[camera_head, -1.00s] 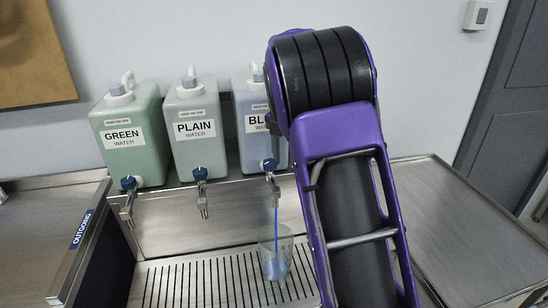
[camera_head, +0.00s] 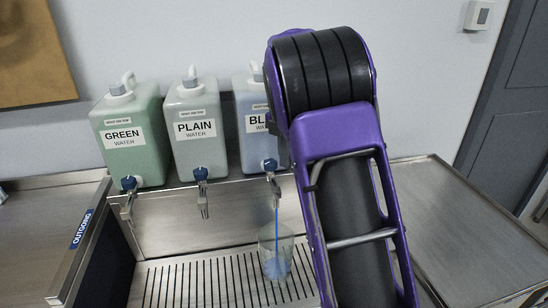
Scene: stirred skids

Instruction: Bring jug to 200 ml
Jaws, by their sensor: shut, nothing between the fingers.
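A clear jug (camera_head: 276,250) stands on the slotted drip tray (camera_head: 170,275), under the tap (camera_head: 271,168) of the blue water container (camera_head: 250,110). A thin blue stream (camera_head: 276,220) runs from that tap into the jug. Blue liquid (camera_head: 276,268) covers the jug's lower part; I cannot read any scale on it. My purple and black arm fills the right middle and covers part of the blue container and its label. My gripper is hidden behind the arm.
A green water container (camera_head: 128,150) and a plain water container (camera_head: 193,145) stand to the left, with no stream from their taps. A tray marked OUTGOING (camera_head: 82,229) is at the left. The steel counter (camera_head: 455,230) at the right is clear.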

